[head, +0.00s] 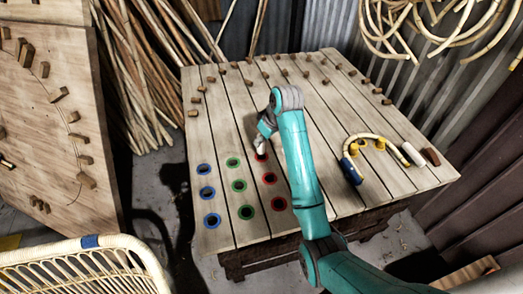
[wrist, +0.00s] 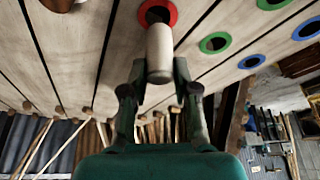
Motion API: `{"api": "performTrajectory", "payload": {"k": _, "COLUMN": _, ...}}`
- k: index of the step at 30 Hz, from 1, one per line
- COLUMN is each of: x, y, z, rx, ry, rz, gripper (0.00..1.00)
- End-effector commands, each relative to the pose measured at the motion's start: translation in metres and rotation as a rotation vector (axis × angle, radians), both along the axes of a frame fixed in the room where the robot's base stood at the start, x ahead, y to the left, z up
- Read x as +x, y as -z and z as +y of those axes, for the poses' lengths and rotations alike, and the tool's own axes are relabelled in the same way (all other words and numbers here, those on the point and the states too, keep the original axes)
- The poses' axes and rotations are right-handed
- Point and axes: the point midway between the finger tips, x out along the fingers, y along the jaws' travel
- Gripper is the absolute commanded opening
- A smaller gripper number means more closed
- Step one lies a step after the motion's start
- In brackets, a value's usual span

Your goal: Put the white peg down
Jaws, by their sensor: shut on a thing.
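In the wrist view, a pale, off-white peg (wrist: 160,50) is held between the two fingers of my gripper (wrist: 158,84). The peg's far end overlaps the edge of a red-ringed hole (wrist: 157,12) in the table. I cannot tell how far it is from the wood. In the head view, my gripper (head: 265,128) is low over the table near the farthest red ring (head: 260,157); the peg is not clear there.
The slatted table (head: 225,125) has blue (head: 206,192), green (head: 239,185) and red ringed holes. Several small wooden pegs stand along its far part. A rattan chair (head: 85,268) stands front left.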

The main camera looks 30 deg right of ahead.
Motion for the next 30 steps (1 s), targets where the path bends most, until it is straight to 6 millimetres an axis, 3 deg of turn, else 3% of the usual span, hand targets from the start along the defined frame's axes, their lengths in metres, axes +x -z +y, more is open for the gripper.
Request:
{"api": "performTrajectory", "payload": {"k": 12, "x": 0.000, "y": 0.050, "z": 0.000, "rx": 0.000, "ry": 0.000, "rz": 0.001, "gripper": 0.04}}
{"api": "performTrajectory", "payload": {"k": 25, "x": 0.000, "y": 0.054, "z": 0.000, "rx": -0.001, "ry": 0.001, "rz": 0.000, "gripper": 0.04}}
{"api": "performTrajectory", "payload": {"k": 26, "x": 0.000, "y": 0.054, "z": -0.001, "rx": 0.000, "ry": 0.001, "rz": -0.001, "gripper": 0.34}}
{"api": "performTrajectory", "payload": {"k": 28, "x": 0.000, "y": 0.054, "z": -0.001, "rx": 0.000, "ry": 0.001, "rz": -0.001, "gripper": 0.52}}
{"api": "performTrajectory", "payload": {"k": 30, "x": 0.000, "y": 0.054, "z": -0.001, "rx": 0.000, "ry": 0.001, "rz": -0.001, "gripper": 0.54}}
